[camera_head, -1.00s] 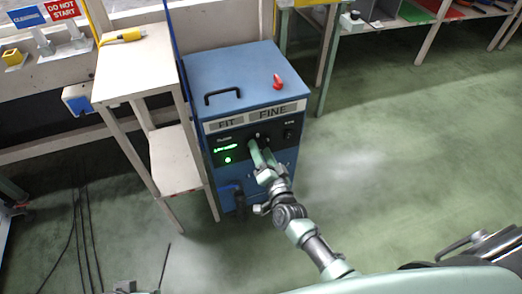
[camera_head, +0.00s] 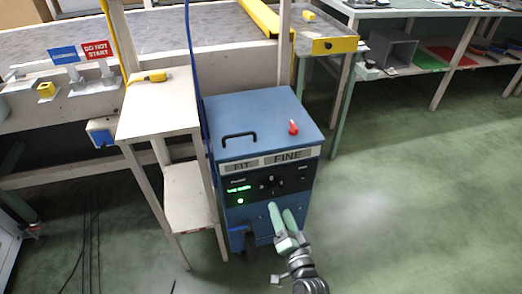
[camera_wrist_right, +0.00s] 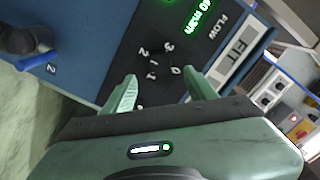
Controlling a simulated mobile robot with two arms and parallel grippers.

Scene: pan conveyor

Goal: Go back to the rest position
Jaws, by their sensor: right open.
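My right gripper (camera_head: 282,217) is open and empty in front of the lower front panel of the blue machine (camera_head: 262,112). In the right wrist view its two green fingers (camera_wrist_right: 160,92) stand apart, with the black control panel (camera_wrist_right: 150,35) and its numbered dial marks between and beyond them. The panel's green display is lit, with a green light below it in the head view. A gap between fingertips and panel is hard to judge. My left gripper is not in view.
A narrow pale stand (camera_head: 160,112) with a yellow tool (camera_head: 147,77) on top is left of the machine. A red item (camera_head: 293,127) lies on the machine's top. Shelves (camera_head: 440,62) stand at the back right. Green floor to the right is clear.

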